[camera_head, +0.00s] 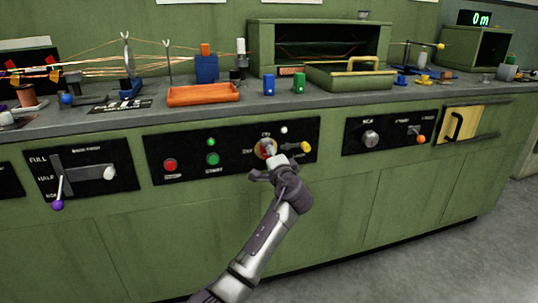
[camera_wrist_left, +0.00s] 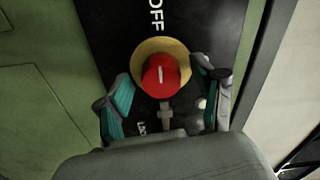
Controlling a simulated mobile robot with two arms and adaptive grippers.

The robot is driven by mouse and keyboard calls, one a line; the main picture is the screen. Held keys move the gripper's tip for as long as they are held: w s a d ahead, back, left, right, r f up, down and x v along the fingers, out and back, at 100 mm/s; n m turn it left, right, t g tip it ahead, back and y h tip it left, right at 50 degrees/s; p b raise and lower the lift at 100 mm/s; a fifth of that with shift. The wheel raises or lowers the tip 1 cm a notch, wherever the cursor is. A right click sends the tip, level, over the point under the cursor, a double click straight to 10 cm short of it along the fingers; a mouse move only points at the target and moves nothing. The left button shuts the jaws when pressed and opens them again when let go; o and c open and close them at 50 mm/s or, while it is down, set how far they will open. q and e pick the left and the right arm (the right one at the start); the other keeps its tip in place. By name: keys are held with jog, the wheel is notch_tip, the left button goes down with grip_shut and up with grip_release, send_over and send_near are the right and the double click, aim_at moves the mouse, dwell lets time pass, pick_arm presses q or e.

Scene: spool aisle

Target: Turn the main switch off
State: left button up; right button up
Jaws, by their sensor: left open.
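The main switch is a red knob on a yellow disc (camera_head: 262,150), set in a black panel (camera_head: 218,165) on the green cabinet front. In the left wrist view the red knob (camera_wrist_left: 153,84) carries a short white mark. The white word OFF (camera_wrist_left: 156,16) is printed above the disc in that view. My left gripper (camera_head: 266,163) is in front of the switch. In the left wrist view its teal-padded fingers stand apart on either side of the knob; I cannot tell whether they touch it. My right gripper is not in view.
Close by on the panel are a red button (camera_head: 170,165), green buttons (camera_head: 212,159) and a yellow-tipped lever (camera_head: 304,147). A purple-knobbed lever (camera_head: 58,203) is at left. The worktop above holds an orange tray (camera_head: 203,95) and small parts. Floor at right is clear.

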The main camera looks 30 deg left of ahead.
pick_arm(q)
jog(key=v, duration=1.2)
